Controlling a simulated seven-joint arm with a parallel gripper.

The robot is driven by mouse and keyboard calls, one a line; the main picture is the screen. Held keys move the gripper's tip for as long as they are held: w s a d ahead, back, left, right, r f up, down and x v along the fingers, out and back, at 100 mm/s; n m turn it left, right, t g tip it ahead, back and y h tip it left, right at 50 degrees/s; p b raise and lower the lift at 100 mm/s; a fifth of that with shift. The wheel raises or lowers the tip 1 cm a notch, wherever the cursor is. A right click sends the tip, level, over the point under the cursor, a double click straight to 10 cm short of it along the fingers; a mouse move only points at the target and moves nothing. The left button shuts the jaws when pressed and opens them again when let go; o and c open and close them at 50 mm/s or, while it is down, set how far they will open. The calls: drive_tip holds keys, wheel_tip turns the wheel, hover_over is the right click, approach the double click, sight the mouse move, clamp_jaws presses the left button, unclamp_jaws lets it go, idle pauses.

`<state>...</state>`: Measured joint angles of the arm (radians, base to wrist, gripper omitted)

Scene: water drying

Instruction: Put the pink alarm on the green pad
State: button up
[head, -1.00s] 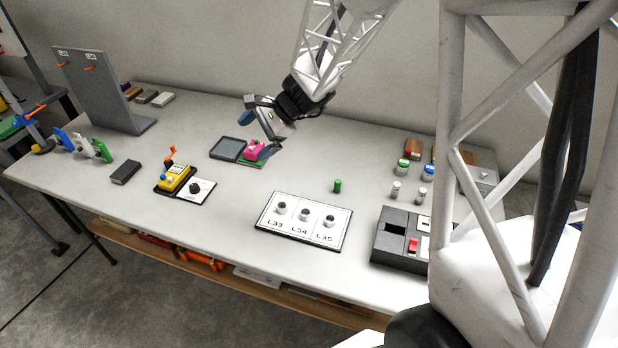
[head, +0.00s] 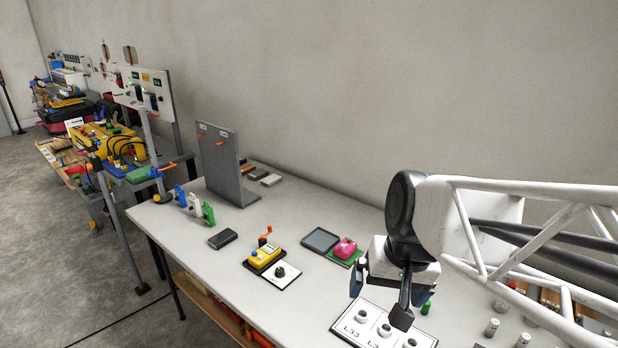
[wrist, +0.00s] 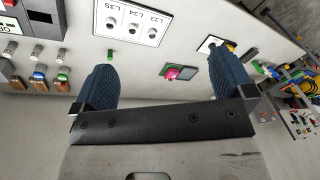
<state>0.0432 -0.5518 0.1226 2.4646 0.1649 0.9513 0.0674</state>
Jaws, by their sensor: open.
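The pink alarm (head: 345,247) sits on the green pad (head: 356,258), next to a dark square tray, on the white table. The alarm also shows in the wrist view (wrist: 172,74), with a strip of the green pad (wrist: 192,75) beside it. My gripper (head: 380,300) is to the right of the alarm, raised above the table and apart from it. In the wrist view my gripper (wrist: 165,85) has its two blue fingers wide apart with nothing held between them.
The dark square tray (head: 321,239) lies left of the pad. A yellow device with an orange lever (head: 264,254), a black box (head: 223,238) and a grey upright panel (head: 225,165) stand further left. The L33–L35 board (head: 350,329) is near my gripper.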

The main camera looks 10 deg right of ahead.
drive_tip(key=shift+s+d+r+n+t+h, duration=0.15)
drive_tip(key=shift+s+d+n+h, duration=0.15)
drive_tip(key=shift+s, duration=0.35)
drive_tip(key=shift+s+d+r+n+t+h, duration=0.15)
drive_tip(key=shift+s+n+h, duration=0.15)
drive_tip(key=shift+s, duration=0.4)
drive_tip(key=shift+s+d+r+n+h, duration=0.2)
drive_tip(key=shift+s+n, duration=0.2)
drive_tip(key=shift+s, duration=0.25)
